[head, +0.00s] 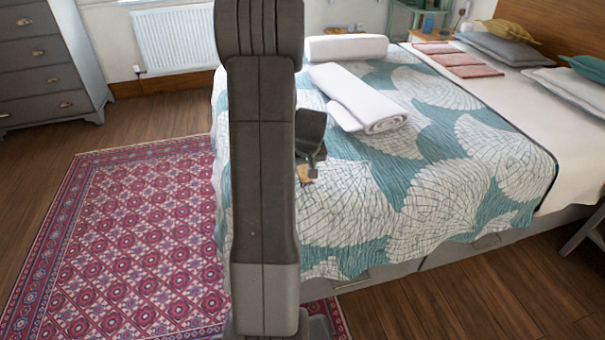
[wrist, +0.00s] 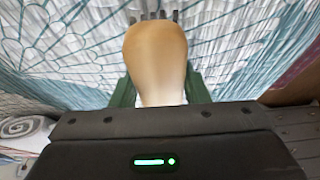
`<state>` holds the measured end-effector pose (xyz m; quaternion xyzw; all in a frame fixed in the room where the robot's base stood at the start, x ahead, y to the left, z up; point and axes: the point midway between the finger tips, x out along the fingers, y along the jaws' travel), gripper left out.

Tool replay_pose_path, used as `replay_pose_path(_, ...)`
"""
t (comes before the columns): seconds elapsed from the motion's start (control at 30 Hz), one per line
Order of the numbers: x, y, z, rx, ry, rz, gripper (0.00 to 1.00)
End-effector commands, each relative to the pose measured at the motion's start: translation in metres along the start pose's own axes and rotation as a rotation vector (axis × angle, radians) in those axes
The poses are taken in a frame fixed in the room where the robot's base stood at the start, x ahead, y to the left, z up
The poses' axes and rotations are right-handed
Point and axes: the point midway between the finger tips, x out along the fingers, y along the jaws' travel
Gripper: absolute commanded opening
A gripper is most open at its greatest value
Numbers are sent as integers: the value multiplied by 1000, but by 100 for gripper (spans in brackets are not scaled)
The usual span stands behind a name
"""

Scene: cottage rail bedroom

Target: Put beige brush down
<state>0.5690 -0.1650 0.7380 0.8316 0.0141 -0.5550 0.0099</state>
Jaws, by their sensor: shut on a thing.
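The beige brush (wrist: 156,55) fills the middle of the wrist view, its broad rounded end toward the top and dark bristle tips showing beyond it. My gripper (wrist: 160,90) is shut on the brush, with a green finger on each side of its narrower part. In the head view a small tan piece of the brush (head: 306,173) shows below my gripper (head: 311,166), in front of the patterned bedspread. My arm hides part of both there. I cannot tell whether the brush touches the bed (head: 440,215).
A rolled white towel (head: 362,98) lies on the bed beyond my gripper, with another white roll (head: 346,47) behind it. Pillows (head: 500,48) and folded pink cloths (head: 457,60) lie farther back. The near bedspread is clear. A red rug (head: 130,235) covers the floor at left.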

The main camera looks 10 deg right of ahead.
Motion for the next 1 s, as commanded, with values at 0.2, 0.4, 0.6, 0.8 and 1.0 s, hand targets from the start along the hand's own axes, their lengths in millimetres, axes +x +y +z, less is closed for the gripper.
replay_pose_path(0.2,22,0,9,1,0,0,20)
replay_pose_path(0.4,22,0,9,1,0,0,20)
replay_pose_path(0.6,25,0,10,0,0,0,53)
replay_pose_path(0.8,25,-1,11,0,-2,-1,63)
replay_pose_path(1.0,25,-1,11,0,-2,-2,63)
